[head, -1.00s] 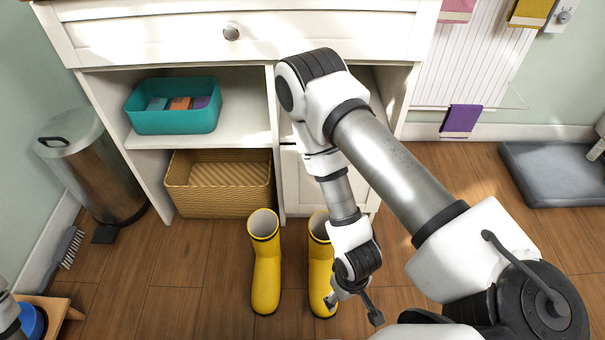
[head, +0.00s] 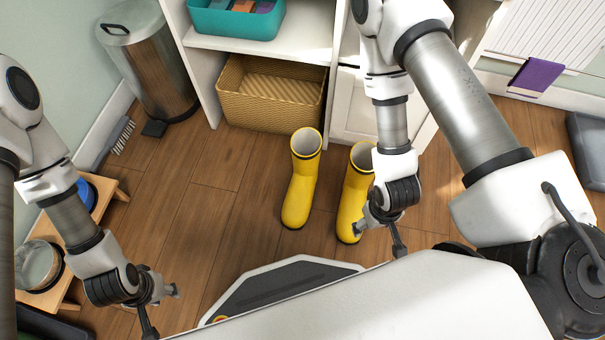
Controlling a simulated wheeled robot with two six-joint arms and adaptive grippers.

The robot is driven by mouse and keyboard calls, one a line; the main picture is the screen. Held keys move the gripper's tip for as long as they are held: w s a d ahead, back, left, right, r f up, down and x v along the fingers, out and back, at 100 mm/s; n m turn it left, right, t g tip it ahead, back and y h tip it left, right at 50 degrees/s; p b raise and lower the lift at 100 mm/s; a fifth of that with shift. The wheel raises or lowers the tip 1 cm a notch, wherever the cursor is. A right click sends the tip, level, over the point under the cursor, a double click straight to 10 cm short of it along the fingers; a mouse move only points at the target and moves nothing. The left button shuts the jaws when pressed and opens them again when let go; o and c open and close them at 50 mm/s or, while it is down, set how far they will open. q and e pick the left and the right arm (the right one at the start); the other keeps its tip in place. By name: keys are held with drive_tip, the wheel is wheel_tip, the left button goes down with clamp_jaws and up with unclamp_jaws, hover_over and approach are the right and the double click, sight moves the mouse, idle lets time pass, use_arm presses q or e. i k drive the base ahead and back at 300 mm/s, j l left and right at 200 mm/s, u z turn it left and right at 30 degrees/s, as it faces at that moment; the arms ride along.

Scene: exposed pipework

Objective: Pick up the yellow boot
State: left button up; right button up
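Two yellow boots with dark rims stand upright side by side on the wooden floor in the head view, the left boot (head: 299,190) in full sight and the right boot (head: 352,200) partly hidden by my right arm. My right gripper (head: 378,240) is open beside the right boot's foot. One finger overlaps the boot in the picture; I cannot tell whether it touches. My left gripper (head: 161,309) is open and empty at lower left, well short of the boots.
A wicker basket (head: 262,114) and a teal bin (head: 236,22) sit in the white cabinet behind the boots. A steel trash can (head: 152,62) and a brush (head: 121,136) stand at the left wall. A wooden stand (head: 108,191) holds bowls at left. Floor left of the boots is clear.

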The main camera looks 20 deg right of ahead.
sight(306, 142)
drive_tip(key=l+z, duration=0.2)
drive_tip(key=l, duration=0.55)
drive_tip(key=i+l+z, duration=0.2)
drive_tip(key=l, duration=0.5)
drive_tip(key=k, duration=0.05)
